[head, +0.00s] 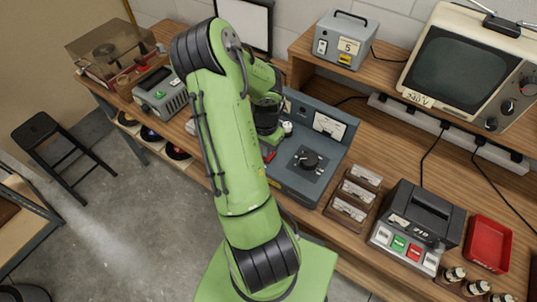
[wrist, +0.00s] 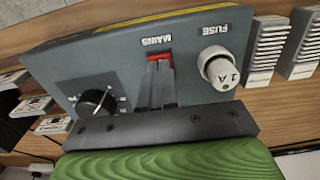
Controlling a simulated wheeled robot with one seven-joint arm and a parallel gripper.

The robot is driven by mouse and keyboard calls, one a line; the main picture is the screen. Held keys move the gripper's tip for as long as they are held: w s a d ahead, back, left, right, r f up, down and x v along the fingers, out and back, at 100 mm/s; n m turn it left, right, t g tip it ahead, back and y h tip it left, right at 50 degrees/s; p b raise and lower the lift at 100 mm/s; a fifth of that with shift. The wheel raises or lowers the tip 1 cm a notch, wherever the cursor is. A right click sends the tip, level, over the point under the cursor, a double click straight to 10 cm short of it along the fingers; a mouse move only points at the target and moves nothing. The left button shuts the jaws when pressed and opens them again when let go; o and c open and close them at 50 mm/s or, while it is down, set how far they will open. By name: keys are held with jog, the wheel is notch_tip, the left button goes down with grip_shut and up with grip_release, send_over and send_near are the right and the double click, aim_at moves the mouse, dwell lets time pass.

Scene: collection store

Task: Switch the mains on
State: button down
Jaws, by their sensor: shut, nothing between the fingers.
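The mains switch is a small red rocker (wrist: 158,56) below the upside-down word MAINS on a blue-grey instrument panel (wrist: 110,58). In the head view the same instrument (head: 287,177) stands on the wooden bench, partly hidden by my green arm. My gripper (wrist: 160,70) is shut and empty, its fingertips right at the red switch and covering part of it. I cannot tell whether they touch it, or which way the rocker is tipped. A white fuse holder (wrist: 218,70) marked 1 A is beside the fingers, and a black knob (wrist: 97,102) is on the other side.
Card holders (head: 352,193) and a grey printer-like box (head: 418,225) stand right of the instrument, with a red tray (head: 488,243) beyond. A television (head: 470,65) and a small grey box (head: 342,40) are on the raised shelf. A grey-green device (head: 160,92) stands to the left.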

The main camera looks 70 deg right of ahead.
jog(key=shift+f+b, duration=0.85)
jog(key=shift+f, duration=0.1)
jog(key=shift+r, duration=0.1)
notch_tip(320, 180, up, 7)
jog(key=p, duration=0.5)
dwell(0.4)
dwell(0.4)
